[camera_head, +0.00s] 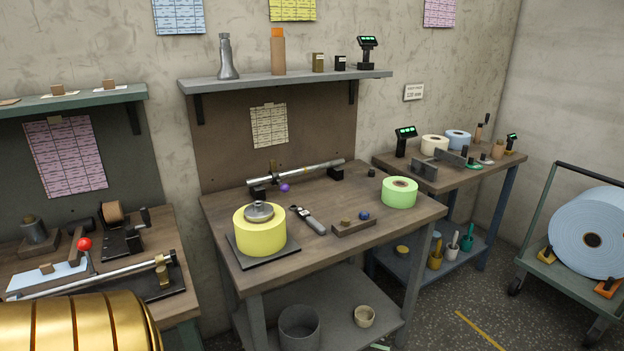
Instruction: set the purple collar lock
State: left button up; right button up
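A small purple knob (285,187) shows on the middle table, at the near side of a metal shaft (305,174). The shaft lies across two dark supports, a left one (258,191) and a right one (336,173). The knob looks close to the shaft, but I cannot tell whether it touches it or whether it belongs to a collar; no collar is clear at this size. Neither of my grippers is in view.
A shelf (290,81) hangs above. Side benches flank the table.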

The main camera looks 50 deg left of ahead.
aim_at(283, 187)
jog(key=i+u, duration=0.25)
jog(key=i, duration=0.15)
jog(key=i+l+u, duration=0.55)
jog(key=i, duration=0.2)
jog(key=j, duration=0.1)
